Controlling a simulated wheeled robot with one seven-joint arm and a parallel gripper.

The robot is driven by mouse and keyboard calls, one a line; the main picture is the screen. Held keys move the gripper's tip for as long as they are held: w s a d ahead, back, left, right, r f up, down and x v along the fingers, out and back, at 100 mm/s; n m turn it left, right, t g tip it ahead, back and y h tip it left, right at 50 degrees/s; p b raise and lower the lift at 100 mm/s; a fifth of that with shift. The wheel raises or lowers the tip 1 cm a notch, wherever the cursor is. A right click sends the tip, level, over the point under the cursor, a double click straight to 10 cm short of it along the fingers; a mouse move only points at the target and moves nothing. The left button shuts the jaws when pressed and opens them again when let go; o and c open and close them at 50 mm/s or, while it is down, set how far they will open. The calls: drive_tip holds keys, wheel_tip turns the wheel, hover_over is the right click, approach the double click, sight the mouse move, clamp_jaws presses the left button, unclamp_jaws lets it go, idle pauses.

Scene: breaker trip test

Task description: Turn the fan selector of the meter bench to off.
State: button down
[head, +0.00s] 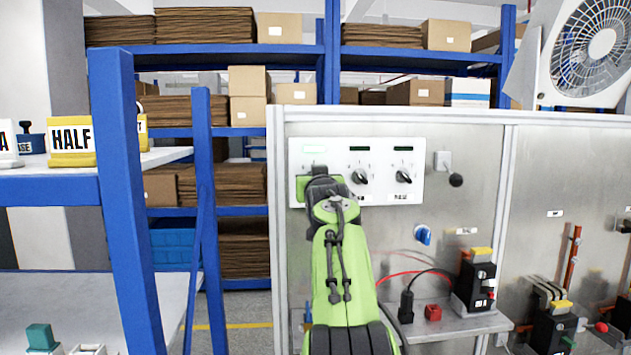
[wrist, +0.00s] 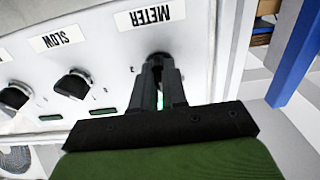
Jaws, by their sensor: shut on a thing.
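The white meter panel (head: 434,160) is on the left part of the grey metal bench wall. Its row has several small displays and dark knobs; two, the middle knob (head: 360,178) and the right knob (head: 403,176), show in the head view. My gripper (wrist: 158,72) is shut on the dark knob (wrist: 159,57) under the METER label (wrist: 151,17) in the wrist view. My arm hides that knob in the head view.
A white fan (head: 600,45) stands on top of the wall at right. A blue rack post (head: 125,190) stands at left.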

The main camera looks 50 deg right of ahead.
drive_tip(key=n, duration=0.8)
drive_tip(key=shift+n, duration=0.4)
idle(0.4)
drive_tip(key=c, duration=1.2)
unclamp_jaws()
drive_tip(key=shift+o, duration=0.2)
drive_tip(key=shift+a, duration=0.1)
drive_tip(key=b+v, duration=0.8)
drive_tip(key=v, duration=0.7)
drive_tip(key=shift+s+a, duration=0.15)
drive_tip(key=shift+s, duration=0.15)
